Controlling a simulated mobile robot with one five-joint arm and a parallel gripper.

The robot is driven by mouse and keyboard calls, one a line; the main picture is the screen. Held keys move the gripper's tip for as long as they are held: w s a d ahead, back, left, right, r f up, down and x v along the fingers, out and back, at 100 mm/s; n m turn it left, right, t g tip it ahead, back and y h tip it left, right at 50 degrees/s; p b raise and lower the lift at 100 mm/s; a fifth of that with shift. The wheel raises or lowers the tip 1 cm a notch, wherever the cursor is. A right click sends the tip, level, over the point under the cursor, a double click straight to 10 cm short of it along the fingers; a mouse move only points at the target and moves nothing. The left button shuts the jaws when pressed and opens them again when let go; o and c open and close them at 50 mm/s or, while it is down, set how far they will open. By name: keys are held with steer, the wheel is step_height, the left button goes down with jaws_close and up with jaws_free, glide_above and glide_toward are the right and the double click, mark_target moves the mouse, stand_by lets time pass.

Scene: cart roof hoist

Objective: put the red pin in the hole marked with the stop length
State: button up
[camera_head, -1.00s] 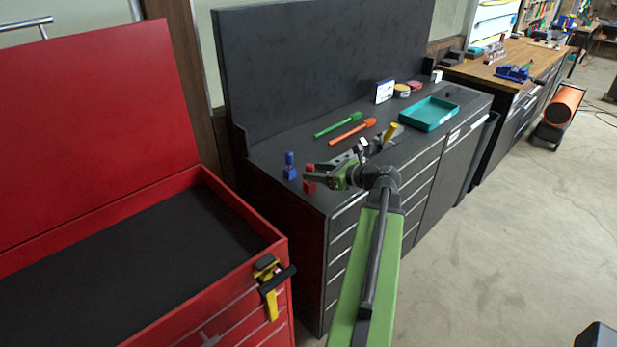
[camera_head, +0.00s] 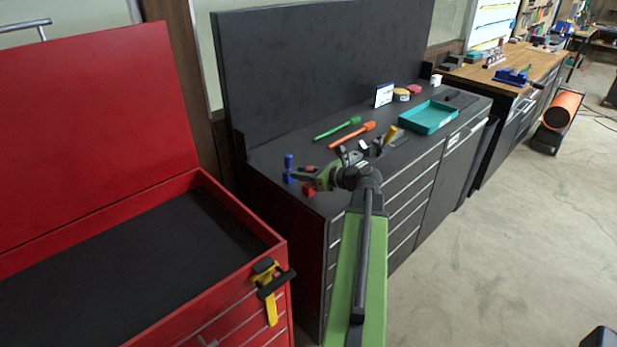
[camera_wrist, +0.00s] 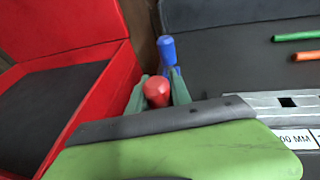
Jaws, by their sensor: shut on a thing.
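The red pin (camera_wrist: 157,91) has its round head between my gripper's two green fingers (camera_wrist: 159,82) in the wrist view. In the head view my gripper (camera_head: 304,175) is shut on it above the front left corner of the dark bench. A grey metal bar (camera_wrist: 262,98) with dark square holes lies to the right in the wrist view. A white label (camera_wrist: 296,140) by it reads "00 MM", its start hidden. The stop-length card (camera_head: 384,94) is too small to read.
A blue pin (camera_head: 289,161) stands just beyond my fingers. Green (camera_head: 337,129) and orange (camera_head: 352,135) tools lie behind the bar. A teal tray (camera_head: 429,117) sits farther right. An open red chest (camera_head: 228,235) is on the left.

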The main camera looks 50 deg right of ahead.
jaws_close()
steer(key=s+d+r+p, duration=0.2)
steer(key=d+r+p, duration=0.9)
steer(key=shift+s+d, duration=0.15)
steer(key=shift+d, duration=0.1)
